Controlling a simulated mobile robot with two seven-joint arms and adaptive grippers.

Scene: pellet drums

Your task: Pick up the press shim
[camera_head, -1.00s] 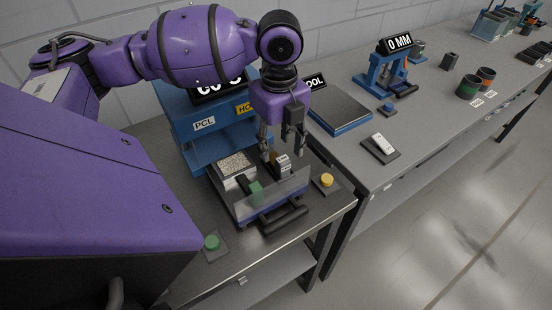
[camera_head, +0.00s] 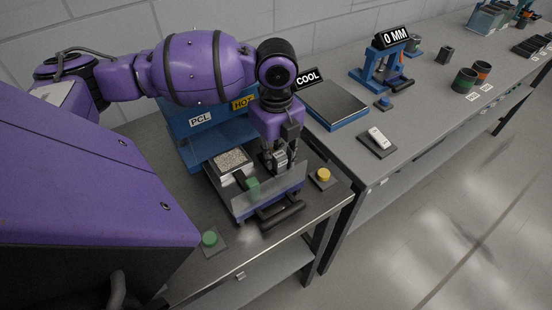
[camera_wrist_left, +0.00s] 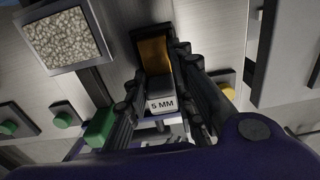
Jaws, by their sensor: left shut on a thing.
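The press shim (camera_head: 280,157) is a small dark block with a white label. In the left wrist view its label (camera_wrist_left: 161,105) reads "5 MM", and an orange-brown face shows behind it. My left gripper (camera_head: 279,168) points down over the right part of the sliding tray and is shut on the shim, with a finger on each side of it. The gripper partly hides the shim in the head view. My right gripper is not in view.
The tray (camera_head: 236,203) also bears a square dish of pale pellets (camera_head: 231,161) and a green block (camera_head: 252,187). A blue PCL press (camera_head: 203,140) stands behind. Green (camera_head: 209,238) and yellow (camera_head: 323,175) buttons flank the tray. A cooling plate (camera_head: 336,102) lies to the right.

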